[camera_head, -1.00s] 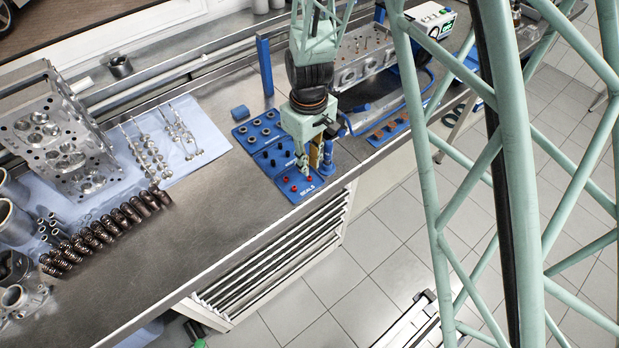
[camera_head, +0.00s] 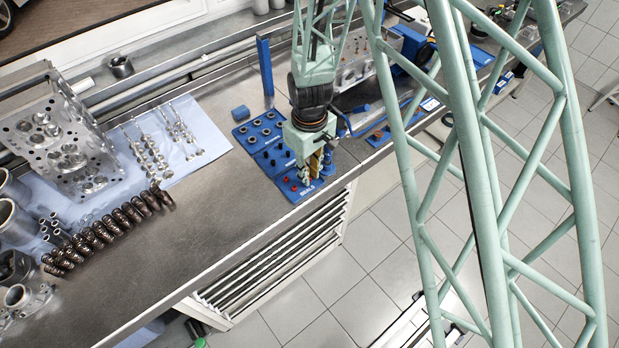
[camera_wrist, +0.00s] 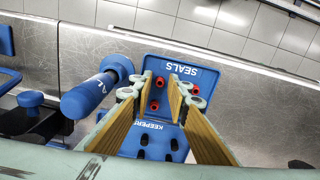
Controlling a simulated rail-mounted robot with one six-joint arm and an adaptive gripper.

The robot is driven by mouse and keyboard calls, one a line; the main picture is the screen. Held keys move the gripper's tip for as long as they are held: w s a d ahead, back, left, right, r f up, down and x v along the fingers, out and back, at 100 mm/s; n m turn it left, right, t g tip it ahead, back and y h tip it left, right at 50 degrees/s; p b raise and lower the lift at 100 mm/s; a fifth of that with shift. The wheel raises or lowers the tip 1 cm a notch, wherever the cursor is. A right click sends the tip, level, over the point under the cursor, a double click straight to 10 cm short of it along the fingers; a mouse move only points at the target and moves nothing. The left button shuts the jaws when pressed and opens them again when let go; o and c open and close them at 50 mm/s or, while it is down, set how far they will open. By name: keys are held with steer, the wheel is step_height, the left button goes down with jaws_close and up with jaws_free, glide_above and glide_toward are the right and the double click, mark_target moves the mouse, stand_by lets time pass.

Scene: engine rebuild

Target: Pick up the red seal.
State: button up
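The red seals are small red pieces on the blue tray marked SEALS (camera_wrist: 205,75). In the wrist view one red seal (camera_wrist: 160,82) and another below it (camera_wrist: 154,106) show between my gripper's fingers, with more red partly hidden by the right finger. In the head view red seals (camera_head: 294,188) show at the left of my gripper (camera_head: 308,178), which is over the SEALS tray (camera_head: 309,190). My gripper (camera_wrist: 160,90) is open, its padded fingers apart with nothing held. The wrist view does not clearly show its height above the seals.
A blue cylindrical tool (camera_wrist: 92,98) stands close to the left of my gripper. A blue KEEPERS tray (camera_wrist: 146,144) with dark pieces adjoins the SEALS tray. The bench edge is just beyond. Valves (camera_head: 150,150) and springs (camera_head: 105,228) lie at the left.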

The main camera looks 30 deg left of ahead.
steer(key=shift+c, duration=0.9)
steer(key=shift+c, duration=0.8)
steer(key=shift+r, duration=0.2)
steer(key=shift+r+b, duration=0.3)
steer(key=shift+r, duration=1.25)
steer(key=s+d+r+b, duration=0.1)
steer(key=s+d+b, duration=0.1)
steer(key=s+d, duration=0.7)
steer(key=d, duration=0.3)
steer(key=shift+s+d+r, duration=0.3)
steer(key=shift+d, duration=0.1)
